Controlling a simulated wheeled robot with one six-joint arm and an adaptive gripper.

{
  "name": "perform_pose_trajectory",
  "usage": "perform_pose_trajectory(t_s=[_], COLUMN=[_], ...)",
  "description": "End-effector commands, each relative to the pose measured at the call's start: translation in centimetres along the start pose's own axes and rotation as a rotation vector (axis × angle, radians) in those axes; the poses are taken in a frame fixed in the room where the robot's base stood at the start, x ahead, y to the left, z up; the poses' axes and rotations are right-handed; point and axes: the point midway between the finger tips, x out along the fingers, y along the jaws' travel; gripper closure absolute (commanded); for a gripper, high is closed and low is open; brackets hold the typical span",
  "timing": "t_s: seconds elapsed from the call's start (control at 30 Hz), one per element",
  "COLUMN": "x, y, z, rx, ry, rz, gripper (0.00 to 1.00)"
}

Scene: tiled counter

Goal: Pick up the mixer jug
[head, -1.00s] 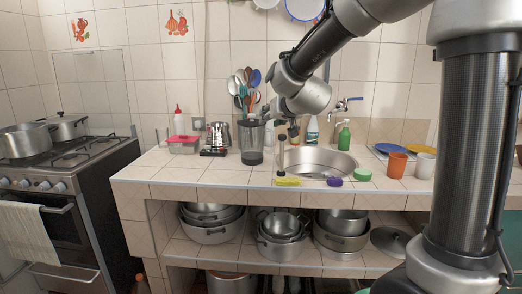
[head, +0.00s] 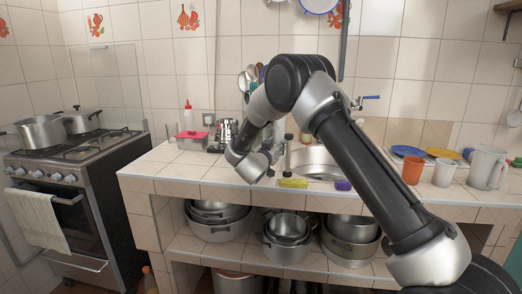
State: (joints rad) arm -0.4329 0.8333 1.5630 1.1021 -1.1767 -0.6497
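A tall, dark see-through jug, which looks like the mixer jug, showed on the counter in the earlier head view, right of a chrome appliance. In the head view now, my bent arm covers that spot and I cannot make the jug out. My wrist (head: 250,160) hangs low over the front of the counter there. A pale, clear jug with a handle (head: 487,167) stands at the far right of the counter.
The chrome appliance (head: 226,130) and a red-lidded box (head: 191,141) stand left of my wrist. A yellow sponge (head: 293,183) and a purple item (head: 342,185) lie by the sink (head: 315,166). An orange cup (head: 413,170) and a white mug (head: 444,173) are at right. The front left counter is clear.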

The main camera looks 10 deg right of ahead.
Motion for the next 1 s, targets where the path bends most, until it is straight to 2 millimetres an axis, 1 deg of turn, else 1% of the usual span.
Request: perform_pose_trajectory(t_s=[0.03,0.1,0.2,0.3,0.47,0.53,0.67,0.7,1.0], x=[0.9,2.0,3.1,3.5,3.5,3.5,3.5,3.5,3.5], y=[0.3,0.3,0.3,0.2,0.2,0.2,0.2,0.2,0.2], z=[0.2,0.4,0.3,0.3,0.3,0.3,0.3,0.3,0.1], rx=[0.0,0.001,0.0,-0.001,-0.001,0.0,0.0,0.0,0.002], ry=[0.0,-0.001,0.0,0.0,-0.001,-0.001,-0.001,-0.001,0.002], rz=[0.003,0.003,0.001,0.0,-0.001,-0.001,-0.001,-0.001,-0.001], gripper=[0.64,0.64,0.64,0.64,0.64,0.73,0.96,1.0,1.0])
